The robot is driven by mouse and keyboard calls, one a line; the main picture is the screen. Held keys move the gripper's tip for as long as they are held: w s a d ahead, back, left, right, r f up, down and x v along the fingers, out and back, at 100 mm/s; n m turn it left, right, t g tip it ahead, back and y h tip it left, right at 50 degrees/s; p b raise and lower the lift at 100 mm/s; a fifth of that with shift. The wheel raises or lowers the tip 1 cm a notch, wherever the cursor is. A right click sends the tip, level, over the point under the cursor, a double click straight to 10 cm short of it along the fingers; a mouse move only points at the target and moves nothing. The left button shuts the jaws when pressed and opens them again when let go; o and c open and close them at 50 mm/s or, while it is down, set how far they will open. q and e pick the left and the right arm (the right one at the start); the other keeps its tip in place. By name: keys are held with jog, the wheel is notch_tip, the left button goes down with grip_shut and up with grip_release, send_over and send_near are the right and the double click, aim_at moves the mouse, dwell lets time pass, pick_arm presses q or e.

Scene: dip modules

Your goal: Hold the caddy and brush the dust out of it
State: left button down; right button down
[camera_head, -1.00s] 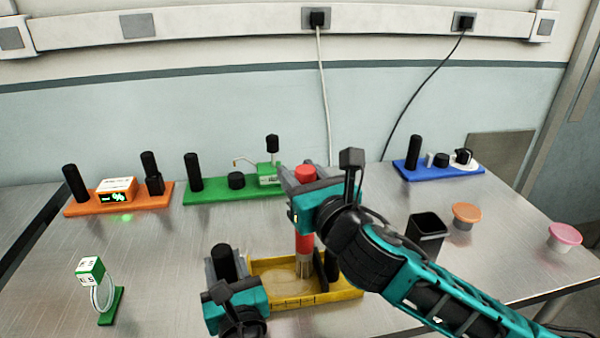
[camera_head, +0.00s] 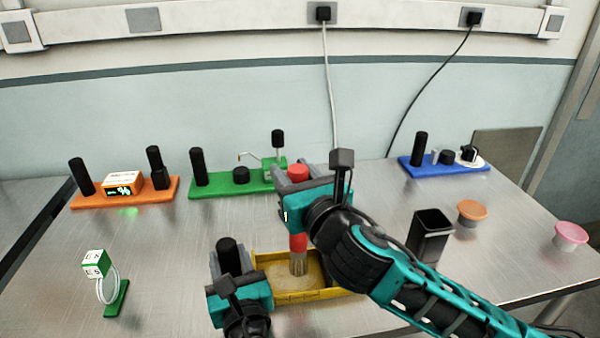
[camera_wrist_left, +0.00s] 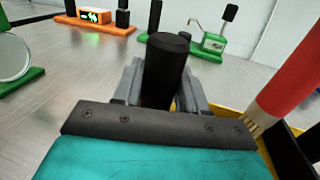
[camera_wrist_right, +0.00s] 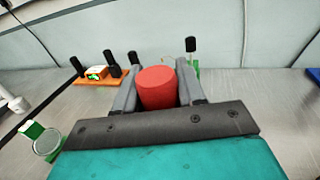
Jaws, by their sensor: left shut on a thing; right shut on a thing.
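The yellow caddy (camera_head: 308,297) sits at the front middle of the table, with tan dust (camera_head: 281,277) on its floor. My left gripper (camera_head: 232,270) is shut on the caddy's black upright handle (camera_wrist_left: 167,62) at its left end. My right gripper (camera_head: 300,182) is shut on the red brush (camera_head: 298,243), held upright over the caddy. The brush's pale bristles (camera_head: 299,264) are down inside the caddy; whether they touch the floor I cannot tell. The brush's red top (camera_wrist_right: 156,87) shows between the right fingers. My right arm hides the caddy's right end in the head view.
Orange (camera_head: 130,198), green (camera_head: 222,190) and blue (camera_head: 440,169) boards with black posts stand at the back. A black open bin (camera_head: 429,238), an orange-topped cup (camera_head: 472,211) and a pink-topped cup (camera_head: 571,234) stand right. A small green stand (camera_head: 118,297) is front left.

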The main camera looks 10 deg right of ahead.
jog(key=shift+a+f, duration=0.1)
jog(key=shift+a, duration=0.95)
jog(key=a, duration=0.3)
jog(key=shift+a, duration=0.35)
jog(key=shift+d, duration=1.15)
jog(key=shift+d+r, duration=0.2)
jog(key=shift+d, duration=1.75)
